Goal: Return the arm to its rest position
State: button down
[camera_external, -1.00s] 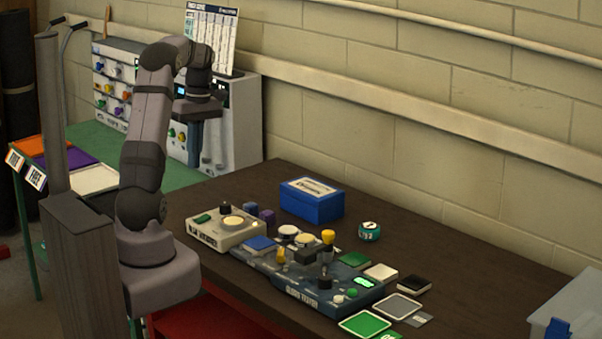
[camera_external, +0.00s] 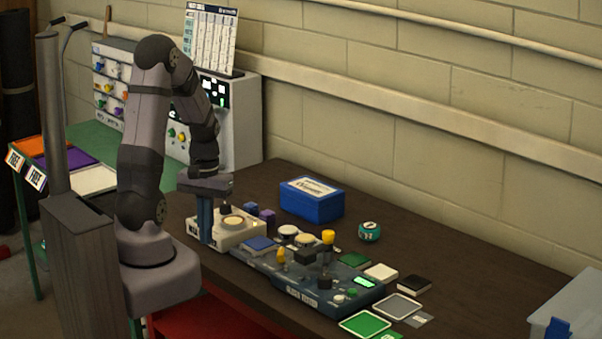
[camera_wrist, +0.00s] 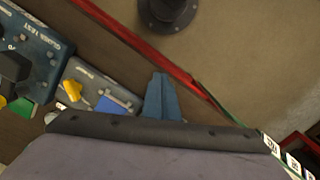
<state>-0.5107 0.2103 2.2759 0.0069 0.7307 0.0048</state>
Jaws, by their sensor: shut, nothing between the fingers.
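My gripper (camera_external: 205,222) points down with its blue fingers together and nothing between them. In the external view it hangs at the left end of the dark table, in front of the left part of a cream box with a round dial (camera_external: 233,222). I cannot tell whether the fingers touch that box. In the wrist view my shut fingers (camera_wrist: 161,95) show over the table's edge, right of the blue-topped tester unit. My arm is bent over, with its forearm sloping down to the right.
A grey-blue tester board (camera_external: 300,290) with several knobs and pads stands right of the cream box. A blue box (camera_external: 311,202) and a teal round pot (camera_external: 369,232) stand behind. A green bench (camera_external: 115,150) with a control cabinet (camera_external: 240,125) is at the back left. The table's right back is clear.

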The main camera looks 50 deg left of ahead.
jog(key=s+d+r+m, duration=0.1)
jog(key=d+m, duration=0.2)
jog(key=d, duration=0.4)
jog(key=s+d+r+m, duration=0.2)
jog(key=d, duration=0.5)
jog(key=shift+s+d+m+t, duration=0.15)
jog(key=shift+m+t, duration=0.25)
dwell(1.8)
